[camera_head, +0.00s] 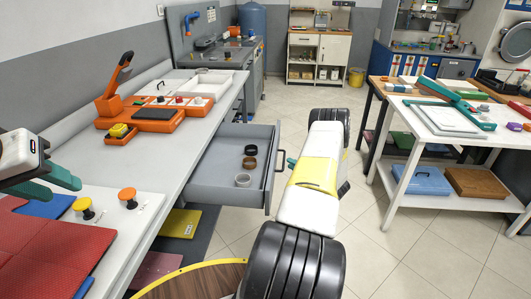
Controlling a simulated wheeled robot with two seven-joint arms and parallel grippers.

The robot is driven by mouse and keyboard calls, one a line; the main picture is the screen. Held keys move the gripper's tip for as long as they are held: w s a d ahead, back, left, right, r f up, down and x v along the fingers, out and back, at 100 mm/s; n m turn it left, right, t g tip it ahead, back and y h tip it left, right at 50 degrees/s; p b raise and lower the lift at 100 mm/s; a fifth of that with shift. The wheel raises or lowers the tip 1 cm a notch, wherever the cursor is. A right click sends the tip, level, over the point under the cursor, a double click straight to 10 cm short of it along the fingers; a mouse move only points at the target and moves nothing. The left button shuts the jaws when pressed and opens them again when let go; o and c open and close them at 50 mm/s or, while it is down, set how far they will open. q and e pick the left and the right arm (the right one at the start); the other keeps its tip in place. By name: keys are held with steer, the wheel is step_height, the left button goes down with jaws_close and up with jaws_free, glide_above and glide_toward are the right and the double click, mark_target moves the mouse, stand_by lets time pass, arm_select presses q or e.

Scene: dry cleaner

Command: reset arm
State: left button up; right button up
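My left gripper (52,184) is at the left edge, above the grey bench. Its two teal fingers show with a gap between them, and nothing shows between them. My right arm (316,172), white and yellow with black joints, reaches forward through the middle of the view. Only a small teal part of my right gripper (292,162) shows beside the arm, near the handle of an open grey drawer (215,185). The rest of that gripper is hidden behind the arm, so its opening and any hold on the handle cannot be seen.
The drawer juts into the aisle and holds a black ring (250,149), a brown ring (249,163) and a grey ring (243,180). An orange device (155,115) stands on the bench. A white table (440,180) stands right.

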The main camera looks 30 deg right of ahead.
steer(key=shift+v, duration=0.95)
